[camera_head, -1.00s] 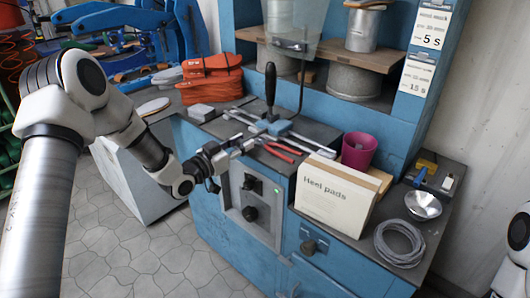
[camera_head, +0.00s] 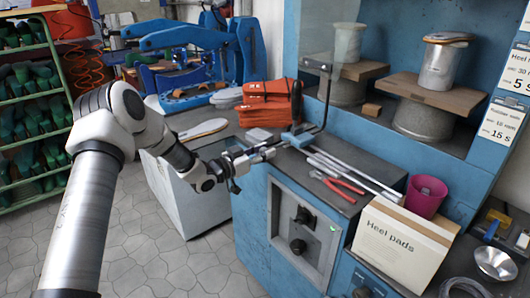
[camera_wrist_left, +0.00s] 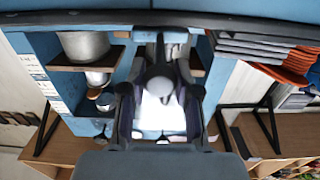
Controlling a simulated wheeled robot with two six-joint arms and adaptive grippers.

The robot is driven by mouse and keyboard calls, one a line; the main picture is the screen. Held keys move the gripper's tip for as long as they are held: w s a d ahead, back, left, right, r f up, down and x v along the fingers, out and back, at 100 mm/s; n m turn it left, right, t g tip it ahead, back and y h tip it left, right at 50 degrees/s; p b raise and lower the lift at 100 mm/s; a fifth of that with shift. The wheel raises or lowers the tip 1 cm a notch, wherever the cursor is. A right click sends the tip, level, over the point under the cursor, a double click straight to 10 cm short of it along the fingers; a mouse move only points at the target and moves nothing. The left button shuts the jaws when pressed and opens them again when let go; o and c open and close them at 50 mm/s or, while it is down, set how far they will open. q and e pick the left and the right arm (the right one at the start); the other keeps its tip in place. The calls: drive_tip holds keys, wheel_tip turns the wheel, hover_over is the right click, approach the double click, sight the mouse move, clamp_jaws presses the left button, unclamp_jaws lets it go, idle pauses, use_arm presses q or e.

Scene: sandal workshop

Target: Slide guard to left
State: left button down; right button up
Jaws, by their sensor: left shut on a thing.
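The guard is a clear upright panel (camera_head: 346,50) on a thin black bent bracket (camera_head: 326,95). The bracket runs down to a light-blue carriage (camera_head: 297,137) at the left end of the metal rails (camera_head: 355,172) on the machine top. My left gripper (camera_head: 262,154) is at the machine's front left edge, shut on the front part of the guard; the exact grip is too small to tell. The left wrist view shows a grey rounded part (camera_wrist_left: 163,88) between the fingers of my left gripper (camera_wrist_left: 160,108). My right gripper is out of view.
Red pliers (camera_head: 341,187) lie in front of the rails. A Heel pads box (camera_head: 400,243) and a magenta cup (camera_head: 426,195) stand to the right. The rails' right part is clear.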

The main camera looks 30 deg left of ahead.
use_arm(q)
drive_tip(key=shift+w+a+r, duration=0.1)
drive_tip(key=shift+a+r, duration=0.05)
drive_tip(key=shift+r, duration=0.05)
drive_tip(key=c, duration=0.9)
unclamp_jaws()
drive_tip(key=shift+o, duration=0.4)
drive_tip(key=shift+a+f, duration=0.2)
drive_tip(key=shift+s, duration=0.35)
drive_tip(key=v, duration=1.1)
drive_tip(key=shift+s+a, duration=0.1)
drive_tip(key=shift+s, duration=0.05)
